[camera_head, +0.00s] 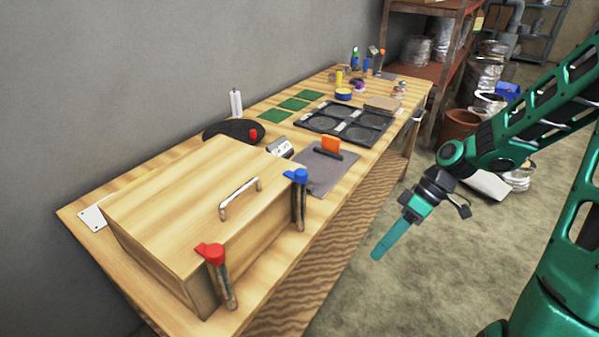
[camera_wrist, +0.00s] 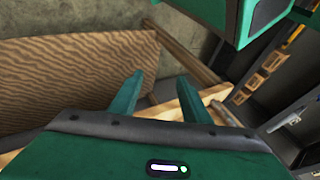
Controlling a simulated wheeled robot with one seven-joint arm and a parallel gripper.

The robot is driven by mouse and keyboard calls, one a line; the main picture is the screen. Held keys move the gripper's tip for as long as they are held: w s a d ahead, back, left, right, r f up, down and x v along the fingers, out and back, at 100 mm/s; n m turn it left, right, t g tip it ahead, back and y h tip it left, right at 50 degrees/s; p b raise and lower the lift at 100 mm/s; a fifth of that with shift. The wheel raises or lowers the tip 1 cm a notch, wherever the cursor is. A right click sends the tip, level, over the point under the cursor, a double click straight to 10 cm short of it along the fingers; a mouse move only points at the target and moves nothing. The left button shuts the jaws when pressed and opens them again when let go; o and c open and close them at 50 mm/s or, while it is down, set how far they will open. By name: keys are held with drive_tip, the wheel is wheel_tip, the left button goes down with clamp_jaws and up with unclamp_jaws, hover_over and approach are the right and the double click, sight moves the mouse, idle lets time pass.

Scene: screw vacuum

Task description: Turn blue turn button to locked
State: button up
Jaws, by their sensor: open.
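The blue turn button (camera_head: 297,176) sits on top of a short post at the right front corner of a wooden box (camera_head: 170,205). Its short arm points left, toward the box lid. A red turn button (camera_head: 210,252) sits on a similar post at the box's near front corner. My gripper (camera_head: 388,240) is to the right of the workbench, over the floor, well apart from the blue button. In the wrist view its two fingers (camera_wrist: 160,98) are spread, with nothing between them. The blue button does not show in the wrist view.
The box has a metal handle (camera_head: 240,198) on its lid. The workbench (camera_head: 290,255) also carries a black tray (camera_head: 345,125), green squares (camera_head: 275,116) and an orange-handled tool (camera_head: 330,146). Shelves (camera_head: 440,60) and pots stand behind. The floor beside the bench is open.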

drive_tip(key=w+a+r+n+y, duration=0.1)
drive_tip(key=w+a+n+y, duration=0.15)
drive_tip(key=a, duration=0.25)
drive_tip(key=n+t+y, duration=0.3)
drive_tip(key=n+y, duration=0.3)
drive_tip(key=y, duration=0.3)
approach(301, 170)
drive_tip(key=shift+m, duration=0.25)
drive_tip(key=a, duration=1)
drive_tip(key=shift+g, duration=0.3)
drive_tip(key=c, duration=1)
